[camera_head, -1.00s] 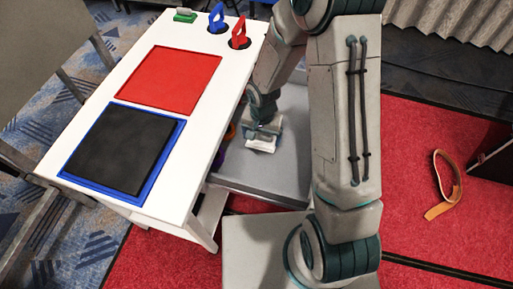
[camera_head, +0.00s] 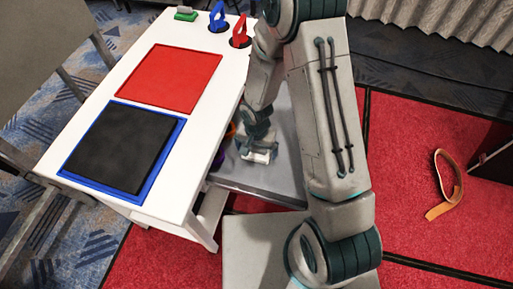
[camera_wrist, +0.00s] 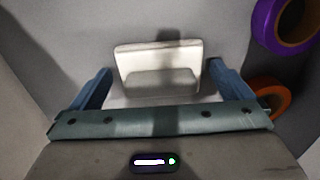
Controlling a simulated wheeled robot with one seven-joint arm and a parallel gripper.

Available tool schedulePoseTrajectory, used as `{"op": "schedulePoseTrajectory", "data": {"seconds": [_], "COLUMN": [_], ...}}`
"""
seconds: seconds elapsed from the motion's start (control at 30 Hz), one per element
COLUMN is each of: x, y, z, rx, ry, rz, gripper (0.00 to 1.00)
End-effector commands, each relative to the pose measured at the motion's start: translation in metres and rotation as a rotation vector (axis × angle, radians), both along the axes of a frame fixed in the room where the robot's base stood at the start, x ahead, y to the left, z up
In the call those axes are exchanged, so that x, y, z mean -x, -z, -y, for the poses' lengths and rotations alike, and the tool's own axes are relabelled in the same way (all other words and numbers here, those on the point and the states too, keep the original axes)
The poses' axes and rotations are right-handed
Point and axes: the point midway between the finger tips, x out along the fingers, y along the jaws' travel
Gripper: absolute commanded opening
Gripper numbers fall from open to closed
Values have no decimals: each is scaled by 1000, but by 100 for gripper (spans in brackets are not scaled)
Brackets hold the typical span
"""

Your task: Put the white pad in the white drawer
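The white pad (camera_wrist: 158,62) lies on the grey floor of the open drawer, between my gripper's two blue fingers in the wrist view. A narrow gap shows between the pad and each finger. My gripper (camera_wrist: 160,82) is open around it. In the head view, my gripper (camera_head: 258,153) is low inside the drawer (camera_head: 262,190), beside the white table. The pad is mostly hidden there by my gripper. The drawer's front rim is partly hidden by my arm.
A purple roll (camera_wrist: 283,25) and an orange roll (camera_wrist: 267,97) lie right of the pad. The white table (camera_head: 205,120) carries a red panel (camera_head: 170,78), a black pad (camera_head: 122,147), a green-and-white block (camera_head: 186,14) and blue and red handled items. A tan strap (camera_head: 446,185) lies on the red carpet.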

Motion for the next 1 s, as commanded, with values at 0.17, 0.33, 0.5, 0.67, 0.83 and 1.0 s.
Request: {"op": "schedulePoseTrajectory", "data": {"seconds": [0.17,0.33,0.5,0.67,0.83,1.0], "x": [0,-1,-1,-1,-1,0], "y": [-2,-17,-49,-80,-106,-119], "z": [0,0,1,0,0,0], "rx": [0,-1,-1,-1,-1,0], "ry": [0,2,3,2,1,1], "rz": [1,4,5,6,4,2], "gripper": [100,100,100,100,100,100]}}
